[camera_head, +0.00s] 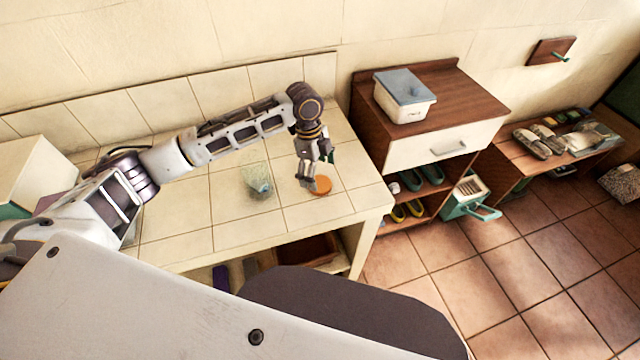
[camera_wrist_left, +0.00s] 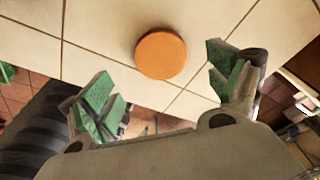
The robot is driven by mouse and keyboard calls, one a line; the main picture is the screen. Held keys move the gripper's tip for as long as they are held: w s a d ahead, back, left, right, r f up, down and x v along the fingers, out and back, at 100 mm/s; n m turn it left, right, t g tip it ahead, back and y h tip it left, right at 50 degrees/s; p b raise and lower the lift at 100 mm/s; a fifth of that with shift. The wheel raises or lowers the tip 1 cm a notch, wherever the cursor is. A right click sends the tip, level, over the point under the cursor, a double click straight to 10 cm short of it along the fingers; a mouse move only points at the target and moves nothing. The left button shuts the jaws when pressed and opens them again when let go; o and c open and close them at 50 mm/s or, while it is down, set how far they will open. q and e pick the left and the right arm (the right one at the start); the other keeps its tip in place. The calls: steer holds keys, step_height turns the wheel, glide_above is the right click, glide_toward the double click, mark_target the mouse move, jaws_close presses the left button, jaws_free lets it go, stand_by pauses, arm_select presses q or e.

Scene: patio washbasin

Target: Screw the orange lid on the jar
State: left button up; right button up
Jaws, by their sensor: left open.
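The orange lid (camera_head: 321,184) lies flat on the tiled counter, right under my left gripper. In the left wrist view the round lid (camera_wrist_left: 161,53) sits beyond the fingertips, roughly midway between them, and nothing touches it. My left gripper (camera_head: 316,172) points down above the lid. Its green-padded fingers (camera_wrist_left: 162,88) are spread wide and empty. A clear glass jar (camera_head: 257,181) stands on the counter to the left of the lid, with something bluish visible in or through it. My right gripper is not in view.
The tiled counter (camera_head: 180,228) is bare around the jar and lid. A pale box (camera_head: 35,180) stands at its left end. To the right, a wooden cabinet (camera_head: 450,95) carries a lidded container (camera_head: 404,98), with shoes on its shelves. A low bench (camera_head: 545,160) stands farther right.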

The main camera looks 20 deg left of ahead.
mark_target(320, 184)
arm_select(q)
step_height(320, 184, down, 3)
steer(key=shift+w+r, duration=0.1)
steer(key=shift+d+f, duration=0.2)
steer(key=shift+f, duration=0.6)
steer(key=c, duration=0.7)
steer(key=shift+c, duration=0.2)
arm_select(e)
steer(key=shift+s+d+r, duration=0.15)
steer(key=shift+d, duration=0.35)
